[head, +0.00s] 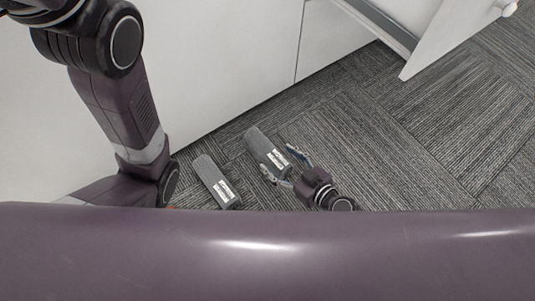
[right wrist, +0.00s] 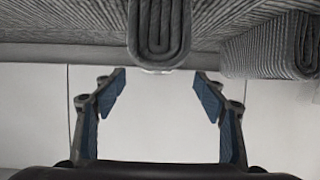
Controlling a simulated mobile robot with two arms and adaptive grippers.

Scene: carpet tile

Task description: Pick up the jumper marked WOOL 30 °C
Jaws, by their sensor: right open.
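Two dark grey, ribbed folded jumpers lie on the carpet, each with a white label whose print is too small to read. The left jumper (head: 210,173) lies beside the right jumper (head: 260,147), with a gap between them. My right gripper (head: 282,162) is open at the near end of the right jumper, one finger towards each side of it. In the right wrist view a folded jumper end (right wrist: 160,35) is centred between the open fingers (right wrist: 160,92), and another jumper (right wrist: 280,47) lies to the right. I cannot tell which label reads WOOL 30 °C. My left gripper is out of sight.
A white cabinet front (head: 210,60) stands behind the jumpers. A white open panel (head: 455,35) juts out at the upper right. The striped grey carpet (head: 400,150) is clear to the right.

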